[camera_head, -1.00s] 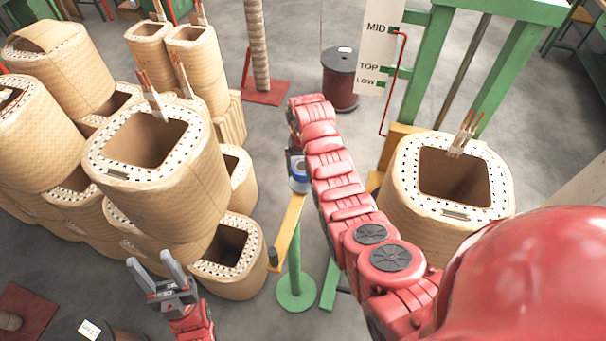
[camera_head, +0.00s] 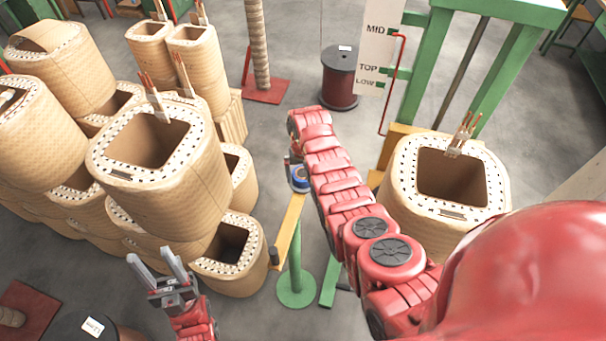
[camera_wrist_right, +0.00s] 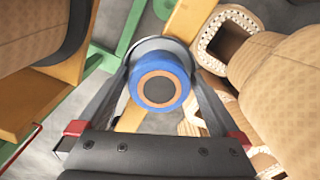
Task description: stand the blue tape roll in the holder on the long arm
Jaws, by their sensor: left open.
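The blue tape roll (camera_head: 300,178), with a brown core, shows beside my right forearm in the head view, over the far end of the yellow long arm (camera_head: 287,232). In the right wrist view the roll (camera_wrist_right: 181,78) sits between the two grey fingers of my right gripper (camera_wrist_right: 161,62), which close on its sides. A grey rounded part shows behind the roll; I cannot tell if it is the holder. I cannot tell whether the roll touches the arm. My left gripper (camera_head: 151,257) is open and empty at lower left, far from the roll.
The long arm stands on a green post with a round base (camera_head: 296,288). Stacked tan coils (camera_head: 165,190) fill the left. Another coil (camera_head: 440,215) stands right of my right arm, near a green frame (camera_head: 425,75). A dark red spool (camera_head: 339,80) stands behind on open floor.

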